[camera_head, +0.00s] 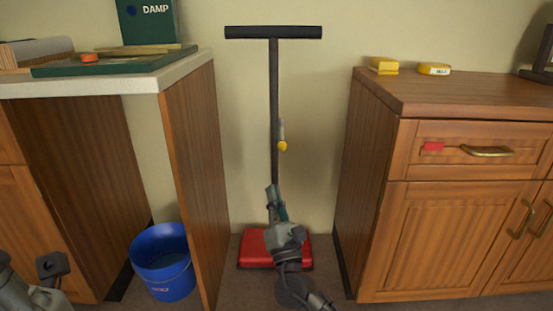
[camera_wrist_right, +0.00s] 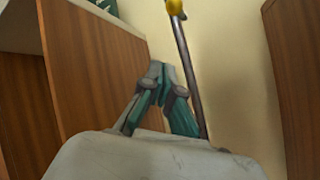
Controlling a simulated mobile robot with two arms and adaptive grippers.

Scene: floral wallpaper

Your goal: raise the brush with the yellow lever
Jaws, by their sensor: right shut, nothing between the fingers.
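The brush is an upright floor sweeper with a red head (camera_head: 257,253) on the floor, a dark pole (camera_head: 274,100) and a black T-handle (camera_head: 300,32). The yellow lever (camera_head: 283,146) sits partway up the pole; its yellow end (camera_wrist_right: 175,6) shows at the top of the right wrist view. My right gripper (camera_head: 272,192) is shut and empty, below the lever and in front of the lower pole, hiding part of it and of the red head. In the wrist view, its fingertips (camera_wrist_right: 157,70) are just left of the pole (camera_wrist_right: 190,70).
A wooden desk panel (camera_head: 192,165) stands left of the brush, with a blue bucket (camera_head: 163,265) beside it. A wooden cabinet (camera_head: 455,240) stands to the right. The wall is close behind. The brush stands in the gap between the furniture.

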